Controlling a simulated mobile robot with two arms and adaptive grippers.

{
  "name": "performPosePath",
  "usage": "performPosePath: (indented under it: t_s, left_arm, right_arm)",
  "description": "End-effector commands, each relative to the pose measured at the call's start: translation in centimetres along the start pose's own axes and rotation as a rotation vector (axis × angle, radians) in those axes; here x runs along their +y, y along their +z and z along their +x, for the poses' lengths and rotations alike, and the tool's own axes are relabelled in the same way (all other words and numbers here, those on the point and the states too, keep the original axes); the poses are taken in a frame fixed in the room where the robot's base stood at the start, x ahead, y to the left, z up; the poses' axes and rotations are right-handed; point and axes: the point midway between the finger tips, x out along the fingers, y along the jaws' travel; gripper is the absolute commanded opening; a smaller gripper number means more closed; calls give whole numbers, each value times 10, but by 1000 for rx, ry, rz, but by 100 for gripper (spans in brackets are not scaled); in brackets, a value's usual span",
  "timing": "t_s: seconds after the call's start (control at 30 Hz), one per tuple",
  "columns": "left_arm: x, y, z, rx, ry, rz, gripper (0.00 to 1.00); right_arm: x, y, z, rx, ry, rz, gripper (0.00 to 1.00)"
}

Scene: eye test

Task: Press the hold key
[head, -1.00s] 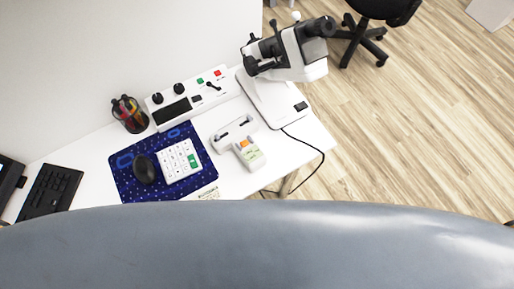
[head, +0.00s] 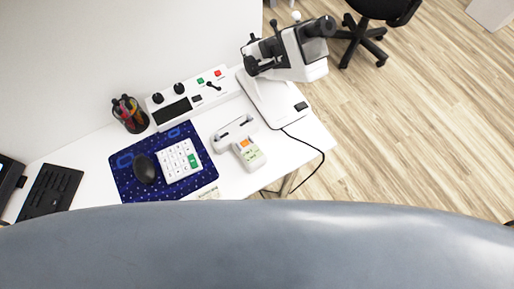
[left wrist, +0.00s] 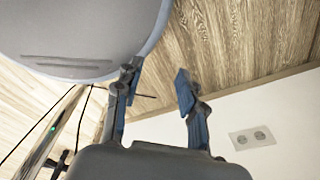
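No label that reads "hold" is legible, so I cannot tell which key is the hold key. A white keypad (head: 179,161) with pale keys and a green key (head: 193,161) lies on a blue patterned mat (head: 128,183). Behind it stands a white control box (head: 213,95) with a dark display, two black knobs, a small lever, a green button (head: 200,81) and a red button (head: 217,73). My left gripper (left wrist: 157,78) shows only in the left wrist view, its fingers apart and nothing between them, away from the keys. My right gripper is in neither view.
A black mouse (head: 144,169), pen cup (head: 130,114), white handset-like object (head: 233,132), small device with an orange top (head: 249,153) and microscope (head: 290,52) crowd the white table (head: 292,154). A black keyboard (head: 50,190) is at left. Wood floor lies right.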

Motion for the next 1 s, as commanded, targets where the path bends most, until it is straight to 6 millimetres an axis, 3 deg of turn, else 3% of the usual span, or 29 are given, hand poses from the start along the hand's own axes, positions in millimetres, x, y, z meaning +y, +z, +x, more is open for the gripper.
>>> performPosePath:
  t_s: [0.17,0.37,1.0]
  left_arm:
    - [0,-2,0,3,0,0,40]
    - [0,-2,0,4,0,1,0]
    - [1,-2,0,4,1,2,0]
  right_arm:
    - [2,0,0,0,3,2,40]
    - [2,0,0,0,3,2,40]
    - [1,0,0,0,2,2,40]
